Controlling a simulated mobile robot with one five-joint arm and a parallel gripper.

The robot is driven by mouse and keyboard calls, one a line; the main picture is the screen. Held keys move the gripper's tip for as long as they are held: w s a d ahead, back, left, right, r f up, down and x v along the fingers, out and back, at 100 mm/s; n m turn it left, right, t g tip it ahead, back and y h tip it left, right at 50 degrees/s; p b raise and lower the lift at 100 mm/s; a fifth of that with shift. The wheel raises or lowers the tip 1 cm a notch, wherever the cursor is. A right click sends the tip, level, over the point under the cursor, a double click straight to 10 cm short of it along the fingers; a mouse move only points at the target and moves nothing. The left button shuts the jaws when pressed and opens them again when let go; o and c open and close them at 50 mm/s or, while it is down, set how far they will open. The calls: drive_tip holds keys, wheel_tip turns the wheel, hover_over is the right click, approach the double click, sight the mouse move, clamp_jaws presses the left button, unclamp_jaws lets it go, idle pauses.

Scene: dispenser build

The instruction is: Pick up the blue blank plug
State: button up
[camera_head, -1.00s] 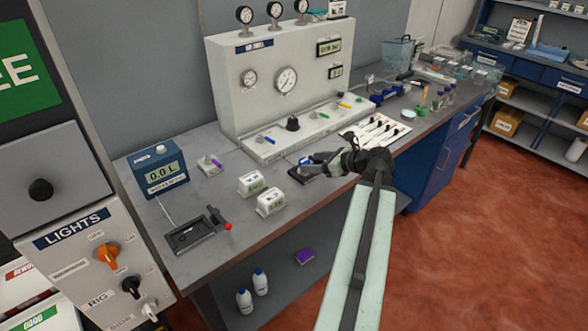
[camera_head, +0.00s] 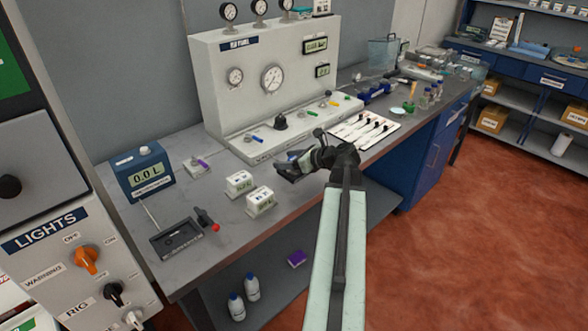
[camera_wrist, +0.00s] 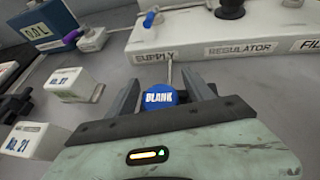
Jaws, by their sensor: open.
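The blue blank plug (camera_wrist: 160,98) shows in the wrist view as a round blue cap with the word BLANK. It lies between the two fingers of my gripper (camera_wrist: 162,92), which are apart on its left and right. Contact with either finger cannot be made out. In the head view my gripper (camera_head: 287,163) is low over the bench, just right of the white labelled blocks, and a bit of blue shows at its fingers. The lower part of the plug and whatever holds it are hidden by my gripper.
Two white numbered blocks (camera_head: 239,183) stand left of my gripper. The panel with gauges (camera_head: 265,80) rises behind, its ledge labelled SUPPLY and REGULATOR (camera_wrist: 230,35) close ahead. A tray with a red-knobbed lever (camera_head: 180,238) is at the front left. A white sheet with tools (camera_head: 365,128) lies to the right.

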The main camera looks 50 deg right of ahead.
drive_tip(key=shift+c, duration=0.7)
clamp_jaws()
wheel_tip(320, 180, up, 10)
drive_tip(key=p, duration=1)
